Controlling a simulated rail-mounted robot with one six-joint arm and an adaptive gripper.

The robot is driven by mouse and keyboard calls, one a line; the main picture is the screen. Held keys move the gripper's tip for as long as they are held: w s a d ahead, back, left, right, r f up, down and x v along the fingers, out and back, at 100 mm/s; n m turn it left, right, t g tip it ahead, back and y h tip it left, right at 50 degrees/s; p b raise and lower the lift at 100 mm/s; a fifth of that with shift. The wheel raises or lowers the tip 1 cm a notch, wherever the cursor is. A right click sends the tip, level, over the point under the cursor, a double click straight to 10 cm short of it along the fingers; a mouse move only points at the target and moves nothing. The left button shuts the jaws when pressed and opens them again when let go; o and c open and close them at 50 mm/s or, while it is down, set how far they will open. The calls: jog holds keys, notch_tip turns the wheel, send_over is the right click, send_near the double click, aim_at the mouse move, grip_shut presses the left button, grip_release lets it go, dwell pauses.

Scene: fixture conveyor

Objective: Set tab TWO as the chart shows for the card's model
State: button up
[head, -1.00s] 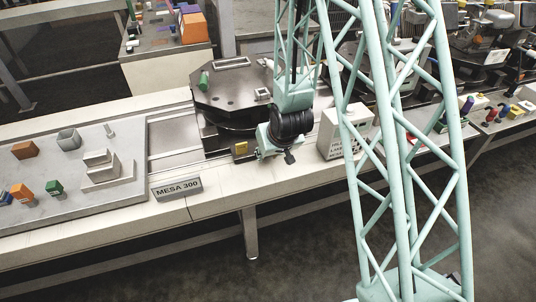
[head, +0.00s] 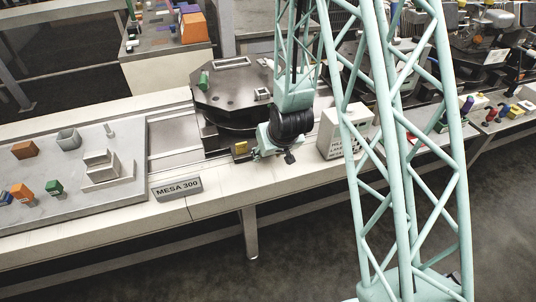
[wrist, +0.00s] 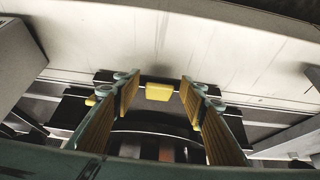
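The model card (head: 177,188) reads "MESA 300" and stands at the bench's front edge. The chart is a white block (head: 340,142) with small lettering, partly hidden by my arm and too small to read fully. A yellow tab (head: 240,149) sits at the front of the dark octagonal fixture (head: 228,90); its number is not legible. In the wrist view the yellow tab (wrist: 158,91) shows centred in the gap between the fingers. My gripper (wrist: 157,95) is open, with yellow pads apart from the tab on both sides. In the head view my gripper (head: 258,147) is just right of the tab.
A grey plate (head: 75,210) at left carries several coloured blocks and a stepped grey piece (head: 102,168). A green piece (head: 204,79) lies on the fixture's top. Machines and coloured handles stand at right. The bench front between card and gripper is clear.

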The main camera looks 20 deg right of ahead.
jog(key=shift+r, duration=0.1)
jog(key=v, duration=0.7)
dwell(0.5)
jog(key=shift+s+r, duration=0.1)
jog(key=shift+r, duration=0.1)
dwell(0.5)
jog(key=s+r+g, duration=0.1)
jog(key=s+r, duration=0.6)
jog(key=r, duration=0.4)
jog(key=s+r, duration=0.6)
jog(key=r, duration=0.4)
jog(key=s+r, duration=0.6)
jog(key=s, duration=0.5)
jog(key=s+r+g, duration=0.1)
jog(key=s+r, duration=0.5)
jog(key=s, duration=0.6)
jog(key=shift+s+r+p, duration=0.3)
jog(key=shift+r+p, duration=0.05)
